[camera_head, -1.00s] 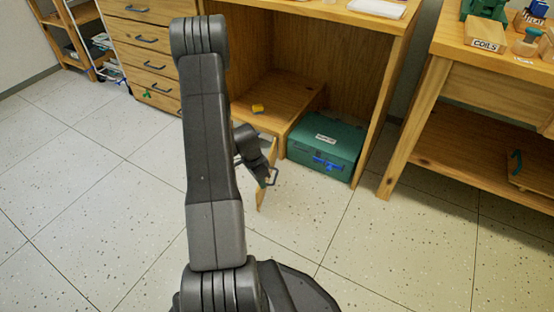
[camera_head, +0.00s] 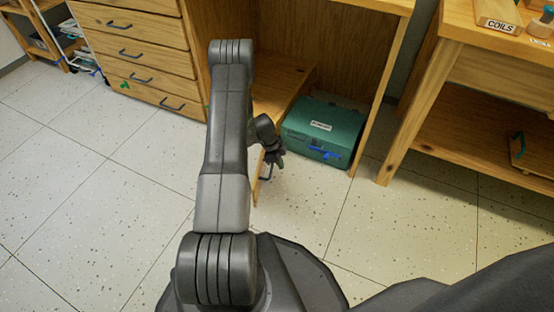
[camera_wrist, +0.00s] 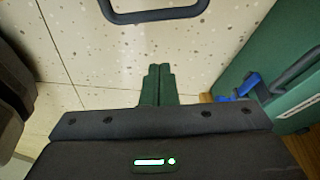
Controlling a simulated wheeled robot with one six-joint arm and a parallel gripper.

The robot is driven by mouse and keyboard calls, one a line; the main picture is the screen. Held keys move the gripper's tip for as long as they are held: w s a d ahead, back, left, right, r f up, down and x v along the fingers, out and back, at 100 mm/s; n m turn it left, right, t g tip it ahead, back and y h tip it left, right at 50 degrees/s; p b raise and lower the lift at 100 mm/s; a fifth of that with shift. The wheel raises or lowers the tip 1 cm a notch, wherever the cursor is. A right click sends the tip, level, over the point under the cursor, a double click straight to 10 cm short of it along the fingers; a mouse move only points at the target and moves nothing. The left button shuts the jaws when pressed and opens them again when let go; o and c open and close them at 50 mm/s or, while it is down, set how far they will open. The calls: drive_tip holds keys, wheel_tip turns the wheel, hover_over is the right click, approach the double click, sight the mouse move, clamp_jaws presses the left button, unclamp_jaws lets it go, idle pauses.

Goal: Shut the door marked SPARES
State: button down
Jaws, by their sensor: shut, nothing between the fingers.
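A wooden door (camera_head: 257,182) stands open under the desk and shows nearly edge-on, partly behind my arm. I cannot read any marking on it. A dark loop handle (camera_head: 267,171) is on its right side. A dark loop handle also shows at the top of the wrist view (camera_wrist: 155,14). My gripper (camera_head: 279,162) is just right of the door, close to the handle. In the wrist view its green fingers (camera_wrist: 157,70) are together and empty, pointing toward the handle with a gap between. Whether the gripper touches the door is hidden.
Drawers (camera_head: 140,50) stand at left. A workbench (camera_head: 410,120) stands at right. The floor at front left is clear.

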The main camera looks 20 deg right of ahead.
drive_tip(key=f, duration=0.1)
drive_tip(key=w+a+f+b, duration=0.1)
drive_tip(key=a+f+b, duration=0.1)
drive_tip(key=f, duration=0.1)
drive_tip(key=shift+w, duration=0.2)
idle(0.3)
